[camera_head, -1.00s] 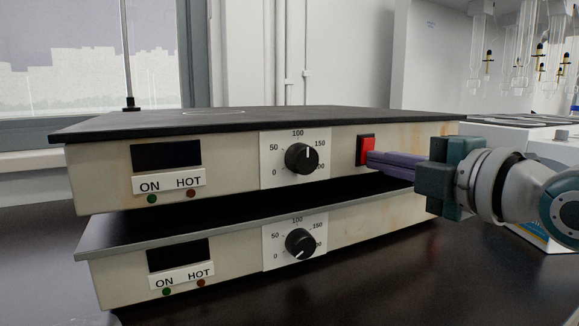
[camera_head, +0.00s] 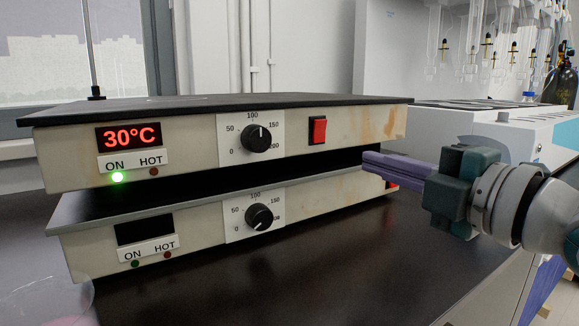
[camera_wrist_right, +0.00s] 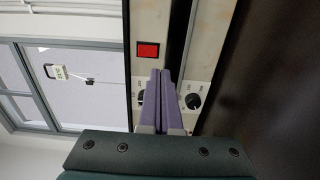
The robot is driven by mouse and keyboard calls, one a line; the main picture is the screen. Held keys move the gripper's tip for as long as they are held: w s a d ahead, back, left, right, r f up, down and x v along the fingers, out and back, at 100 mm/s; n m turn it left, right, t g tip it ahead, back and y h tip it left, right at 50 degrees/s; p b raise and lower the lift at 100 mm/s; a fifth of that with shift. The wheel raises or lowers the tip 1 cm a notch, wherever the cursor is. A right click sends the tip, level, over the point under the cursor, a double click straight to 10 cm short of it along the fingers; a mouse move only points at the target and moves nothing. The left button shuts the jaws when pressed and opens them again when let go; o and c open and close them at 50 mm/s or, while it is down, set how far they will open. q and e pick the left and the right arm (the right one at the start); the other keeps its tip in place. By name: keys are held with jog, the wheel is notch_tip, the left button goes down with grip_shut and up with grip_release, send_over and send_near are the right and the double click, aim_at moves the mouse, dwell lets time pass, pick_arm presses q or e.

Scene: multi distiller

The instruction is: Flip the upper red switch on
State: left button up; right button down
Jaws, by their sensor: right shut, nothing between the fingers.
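The upper red switch (camera_head: 317,130) sits on the front of the upper hot plate (camera_head: 355,135). The upper display (camera_head: 129,136) reads 30°C in red, and its green ON light (camera_head: 117,177) is lit. The red switch also shows in the right wrist view (camera_wrist_right: 148,50). My right gripper (camera_head: 366,165) is shut and empty, its purple fingers pointing left. It is below and right of the upper switch, apart from it, and in front of the lower hot plate (camera_head: 190,235). The lower red switch (camera_head: 391,185) is mostly hidden behind the fingers. My left gripper is out of view.
The lower display (camera_head: 145,229) is dark. Each plate has a black dial; the upper one (camera_head: 257,138) is left of the switch. A white machine (camera_head: 500,130) stands at the right. The dark bench (camera_head: 330,270) is clear in front.

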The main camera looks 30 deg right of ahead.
jog(key=shift+s+d+f, duration=0.1)
jog(key=shift+s+f, duration=0.05)
jog(key=shift+s, duration=1)
jog(key=shift+s+d+f, duration=0.1)
jog(key=shift+s+f, duration=0.05)
jog(key=shift+s, duration=1)
